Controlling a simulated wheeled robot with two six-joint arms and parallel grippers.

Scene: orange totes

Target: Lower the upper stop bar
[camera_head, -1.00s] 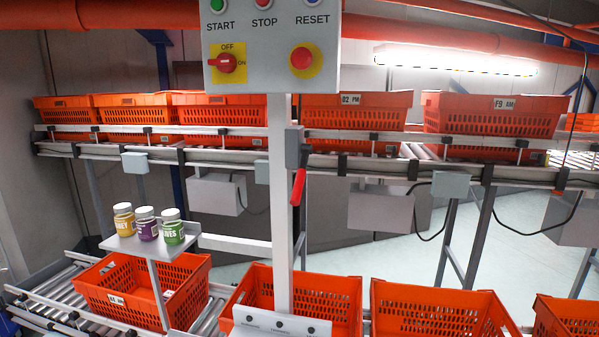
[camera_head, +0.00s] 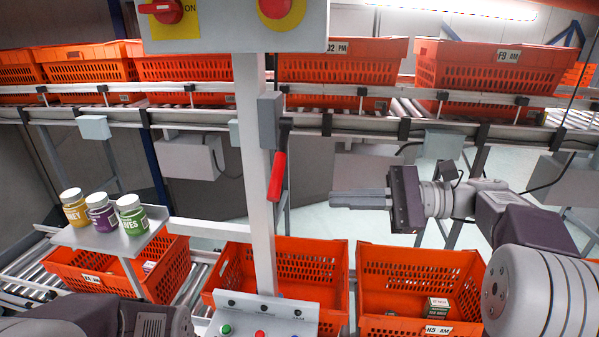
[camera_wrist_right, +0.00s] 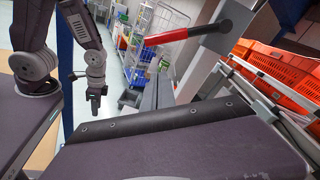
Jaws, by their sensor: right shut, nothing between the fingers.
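A lever with a red handle (camera_head: 277,177) hangs down from a grey box (camera_head: 270,119) on the white post. The handle also shows in the right wrist view (camera_wrist_right: 166,37). A pale rail (camera_head: 460,96) with black clamps runs along the front of the upper totes; I cannot tell whether it is the upper stop bar. My right gripper (camera_head: 335,199) is shut and empty, right of the handle and apart from it, fingers pointing left. My left arm shows at the lower left; its gripper (camera_wrist_right: 94,104) hangs in the right wrist view, too small to read.
Orange totes (camera_head: 492,65) line the upper conveyor; more stand below, one holding a small box (camera_head: 437,307). A control panel (camera_head: 235,28) tops the post; a button box (camera_head: 263,317) is at its foot. Several jars (camera_head: 101,213) stand on a shelf at left.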

